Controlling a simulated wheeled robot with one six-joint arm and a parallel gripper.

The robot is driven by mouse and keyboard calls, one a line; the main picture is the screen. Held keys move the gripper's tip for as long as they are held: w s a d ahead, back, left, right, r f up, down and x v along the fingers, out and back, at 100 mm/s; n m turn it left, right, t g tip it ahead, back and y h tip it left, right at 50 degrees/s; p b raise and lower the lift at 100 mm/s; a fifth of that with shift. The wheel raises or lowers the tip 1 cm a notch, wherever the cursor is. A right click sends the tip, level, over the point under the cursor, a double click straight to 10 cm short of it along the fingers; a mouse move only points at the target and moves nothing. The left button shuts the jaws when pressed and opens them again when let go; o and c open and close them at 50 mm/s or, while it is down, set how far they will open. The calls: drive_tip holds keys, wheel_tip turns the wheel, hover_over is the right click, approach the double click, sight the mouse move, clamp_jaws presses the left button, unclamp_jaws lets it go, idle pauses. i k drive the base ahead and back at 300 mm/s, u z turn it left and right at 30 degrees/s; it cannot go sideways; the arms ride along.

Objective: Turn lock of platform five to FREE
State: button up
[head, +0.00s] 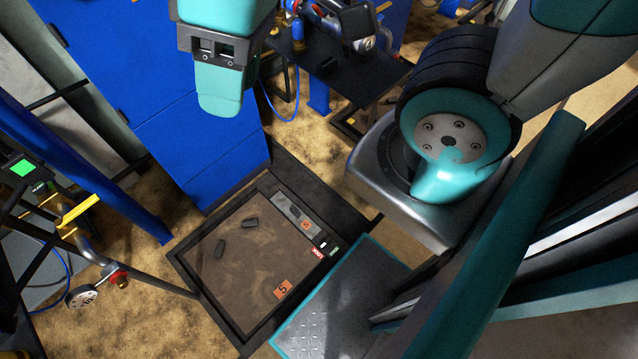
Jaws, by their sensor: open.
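Platform five (187,271) is a dark-framed low platform with a brown, dirty top, at the lower middle of the head view. An orange plate marked 5 (283,289) lies near its front right corner. At its right edge is the lock area, with a red label (318,253), a green label (334,250) and a small pale piece (323,243) beside them. The labels are too small to read, and I cannot tell which way the lock is turned. My gripper (220,92) hangs at the upper left of the platform, apart from it and holding nothing visible.
A blue cabinet (170,110) stands behind. A teal-edged metal step (335,310) adjoins on the right. A gauge (82,296) and pipes stand at left.

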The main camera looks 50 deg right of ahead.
sight(326, 242)
drive_tip(key=u, duration=0.75)
drive_tip(key=k, duration=1)
drive_tip(key=z, duration=0.45)
drive_tip(key=k, duration=0.85)
drive_tip(key=u, duration=1.3)
drive_tip(key=i, duration=0.75)
drive_tip(key=z, duration=0.65)
drive_tip(key=i, duration=0.55)
drive_tip(key=z, duration=0.6)
